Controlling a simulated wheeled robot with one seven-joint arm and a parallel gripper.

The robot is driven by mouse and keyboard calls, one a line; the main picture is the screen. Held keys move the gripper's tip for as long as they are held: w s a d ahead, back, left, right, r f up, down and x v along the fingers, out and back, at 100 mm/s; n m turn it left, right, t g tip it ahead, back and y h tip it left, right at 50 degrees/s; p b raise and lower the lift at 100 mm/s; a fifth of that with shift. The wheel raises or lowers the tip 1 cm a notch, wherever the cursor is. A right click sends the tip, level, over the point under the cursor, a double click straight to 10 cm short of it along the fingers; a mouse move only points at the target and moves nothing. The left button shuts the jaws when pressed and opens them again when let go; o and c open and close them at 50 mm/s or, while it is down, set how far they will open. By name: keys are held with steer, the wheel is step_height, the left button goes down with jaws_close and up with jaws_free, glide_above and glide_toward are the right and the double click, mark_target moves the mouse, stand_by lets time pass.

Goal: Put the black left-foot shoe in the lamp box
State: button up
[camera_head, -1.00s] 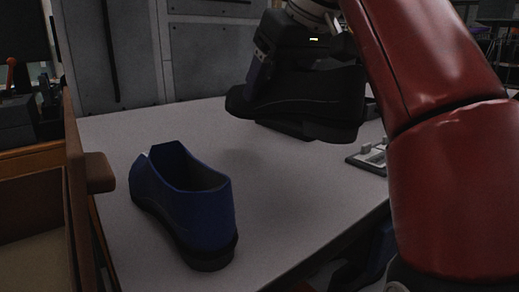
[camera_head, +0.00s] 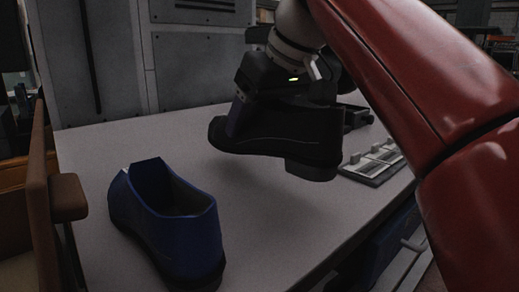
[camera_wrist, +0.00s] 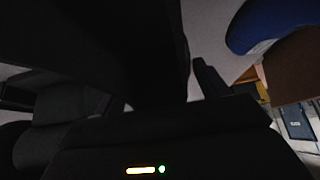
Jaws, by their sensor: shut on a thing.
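A black shoe (camera_head: 275,132) hangs above the grey table, toe to the left and heel to the right. My gripper (camera_head: 262,92) is shut on its upper from above; the fingertips are mostly hidden by the shoe. In the wrist view the dark shoe (camera_wrist: 100,50) fills much of the left and middle, too dark to show detail. A dark finger (camera_wrist: 207,78) shows beside it. I cannot identify a lamp box in these views.
A blue shoe (camera_head: 165,220) stands on the table (camera_head: 260,235) at the front left; part of it also shows in the wrist view (camera_wrist: 270,22). A grey slotted fixture (camera_head: 373,163) lies at the right edge. A brown wooden piece (camera_head: 66,197) borders the left. Grey cabinets (camera_head: 195,60) stand behind.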

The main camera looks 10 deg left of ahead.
mark_target(259, 149)
steer(key=shift+f+b, duration=0.75)
steer(key=shift+f, duration=1.8)
steer(key=shift+f, duration=0.1)
steer(key=shift+f, duration=0.15)
steer(key=o, duration=1.2)
steer(key=shift+o, duration=0.3)
